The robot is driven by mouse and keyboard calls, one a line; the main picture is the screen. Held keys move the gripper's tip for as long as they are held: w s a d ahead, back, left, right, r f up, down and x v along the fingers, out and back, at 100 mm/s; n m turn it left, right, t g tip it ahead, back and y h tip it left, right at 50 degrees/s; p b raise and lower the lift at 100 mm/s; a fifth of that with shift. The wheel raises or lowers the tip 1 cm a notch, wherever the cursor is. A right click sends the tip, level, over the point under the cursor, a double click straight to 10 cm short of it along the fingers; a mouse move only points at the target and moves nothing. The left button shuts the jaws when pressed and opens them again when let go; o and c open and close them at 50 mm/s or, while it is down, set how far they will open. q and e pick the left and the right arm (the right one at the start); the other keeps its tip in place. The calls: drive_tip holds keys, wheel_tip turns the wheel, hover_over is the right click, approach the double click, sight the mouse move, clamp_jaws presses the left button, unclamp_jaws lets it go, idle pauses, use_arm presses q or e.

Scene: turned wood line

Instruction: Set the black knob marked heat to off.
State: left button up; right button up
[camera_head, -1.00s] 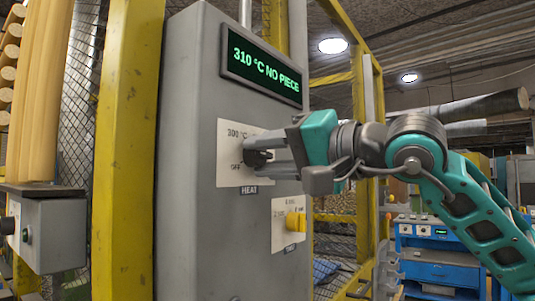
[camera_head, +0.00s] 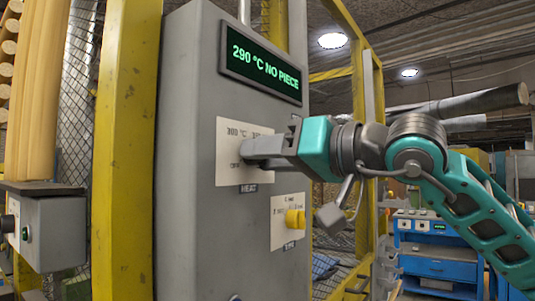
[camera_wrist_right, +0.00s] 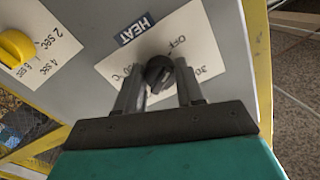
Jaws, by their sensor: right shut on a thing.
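The black heat knob (camera_wrist_right: 158,72) sits on a white plate (camera_head: 230,170) on the grey cabinet, beside a blue HEAT label (camera_wrist_right: 135,29). My right gripper (camera_wrist_right: 160,85) has one finger on each side of the knob and is shut on it. In the head view the fingers (camera_head: 247,156) reach the plate and hide the knob. The wrist view shows OFF and part of a 300 mark on the plate. I cannot tell which mark the knob points to. The display (camera_head: 262,65) reads 290 °C NO PIECE. My left gripper is not in view.
A yellow knob (camera_head: 294,219) on a second white plate sits below and right of the heat plate. Yellow posts (camera_head: 125,150) and mesh fencing flank the cabinet. A small control box (camera_head: 50,235) stands at left, and a blue bench (camera_head: 440,265) at the far right.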

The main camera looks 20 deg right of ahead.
idle(0.4)
drive_tip(key=o, duration=1)
drive_tip(key=shift+o, duration=0.2)
use_arm(q)
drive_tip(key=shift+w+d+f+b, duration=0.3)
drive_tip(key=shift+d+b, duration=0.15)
drive_tip(key=shift+b, duration=0.5)
use_arm(e)
drive_tip(key=v, duration=1.3)
